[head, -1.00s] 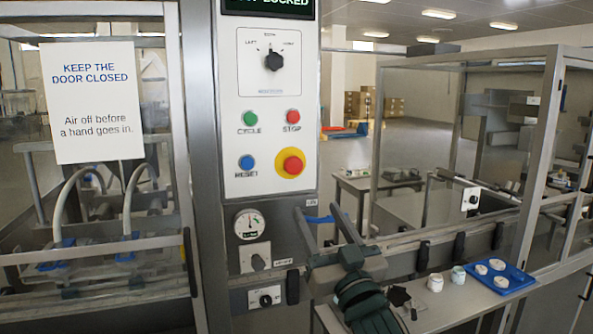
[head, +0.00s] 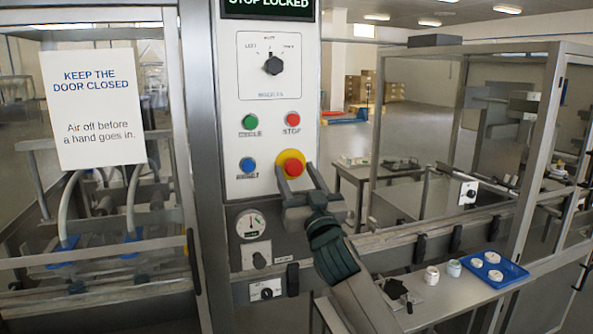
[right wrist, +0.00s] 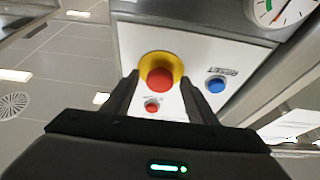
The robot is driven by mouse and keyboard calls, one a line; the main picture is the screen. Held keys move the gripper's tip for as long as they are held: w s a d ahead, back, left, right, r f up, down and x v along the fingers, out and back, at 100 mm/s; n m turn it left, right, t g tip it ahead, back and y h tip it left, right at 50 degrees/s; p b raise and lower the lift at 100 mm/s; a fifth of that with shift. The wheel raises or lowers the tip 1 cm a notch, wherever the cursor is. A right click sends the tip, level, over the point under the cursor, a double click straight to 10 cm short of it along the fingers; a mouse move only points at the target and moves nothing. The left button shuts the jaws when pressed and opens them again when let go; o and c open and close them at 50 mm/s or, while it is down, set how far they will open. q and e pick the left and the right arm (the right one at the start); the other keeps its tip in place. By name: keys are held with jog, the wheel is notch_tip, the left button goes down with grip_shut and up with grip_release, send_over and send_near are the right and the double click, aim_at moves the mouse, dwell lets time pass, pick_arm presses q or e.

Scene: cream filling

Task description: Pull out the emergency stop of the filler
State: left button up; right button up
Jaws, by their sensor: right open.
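The emergency stop is a red mushroom button (head: 293,167) on a yellow round base, low on the right side of the white control panel (head: 243,105). My right gripper (head: 297,178) is open just below and in front of it, its two fingers pointing up at the button. In the right wrist view the red button (right wrist: 160,79) shows between the spread fingers (right wrist: 160,92), beyond their tips, and nothing is held. Whether the fingers touch the button I cannot tell. The display (head: 268,5) above the panel reads "STOP LOCKED". My left gripper is not in view.
A blue button (head: 248,165), green button (head: 250,122) and small red STOP button (head: 292,119) are nearby. A rotary selector (head: 273,65) is higher up. A gauge (head: 251,224) sits below. A blue tray (head: 497,268) and white jars stand on a shelf at right.

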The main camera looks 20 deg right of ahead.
jog(key=shift+w, duration=0.1)
jog(key=shift+c, duration=0.3)
grip_shut()
jog(key=shift+s, duration=0.6)
jog(key=shift+f, duration=0.1)
grip_release()
jog(key=shift+o, duration=0.3)
jog(key=shift+s, duration=0.15)
